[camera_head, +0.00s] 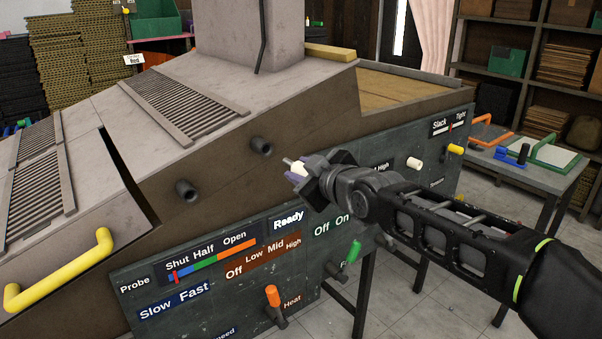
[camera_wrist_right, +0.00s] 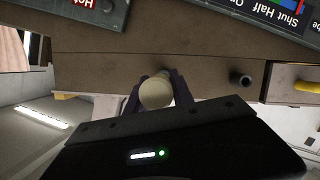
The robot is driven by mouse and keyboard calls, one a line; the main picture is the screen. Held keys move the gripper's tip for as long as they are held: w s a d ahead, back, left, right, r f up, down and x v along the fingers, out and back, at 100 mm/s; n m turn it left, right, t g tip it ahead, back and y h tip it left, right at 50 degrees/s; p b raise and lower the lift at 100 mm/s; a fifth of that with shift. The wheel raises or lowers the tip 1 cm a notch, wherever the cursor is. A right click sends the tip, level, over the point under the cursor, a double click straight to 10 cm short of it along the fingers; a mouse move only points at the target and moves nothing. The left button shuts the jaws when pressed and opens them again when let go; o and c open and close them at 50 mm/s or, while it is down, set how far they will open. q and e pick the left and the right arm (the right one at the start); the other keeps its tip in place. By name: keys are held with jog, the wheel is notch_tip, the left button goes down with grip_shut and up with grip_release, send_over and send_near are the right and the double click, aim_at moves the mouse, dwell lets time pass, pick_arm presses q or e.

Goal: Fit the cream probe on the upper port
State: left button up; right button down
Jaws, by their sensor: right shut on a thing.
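My right gripper (camera_head: 296,173) is shut on the cream probe (camera_wrist_right: 156,93); the probe's round cream end faces the right wrist camera between the dark fingers. In the head view only a small pale part of it shows. The upper port (camera_head: 261,146) is a dark round stub on the machine's brown side wall, to the left of my gripper with a visible gap. In the right wrist view it is mostly hidden behind the probe. A lower port (camera_head: 186,190), a similar dark stub, sits further left and also shows in the wrist view (camera_wrist_right: 240,79). My left gripper is not in view.
Below the ports is a dark control panel (camera_head: 210,300) with an orange lever (camera_head: 272,296), a green lever (camera_head: 354,252) and a cream knob (camera_head: 414,163). A yellow handle (camera_head: 60,271) stands out at the left. A side table (camera_head: 545,165) is at the right.

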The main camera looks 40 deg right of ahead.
aim_at(290, 162)
jog(key=shift+w+d, duration=0.1)
jog(key=shift+w, duration=2.85)
jog(key=shift+b, duration=1.15)
jog(key=shift+w, duration=1.95)
jog(key=c, duration=1)
grip_release()
jog(key=shift+c, duration=0.2)
jog(key=shift+s, duration=0.35)
jog(key=b+v, duration=0.1)
jog(key=v, duration=0.6)
jog(key=shift+b, duration=0.4)
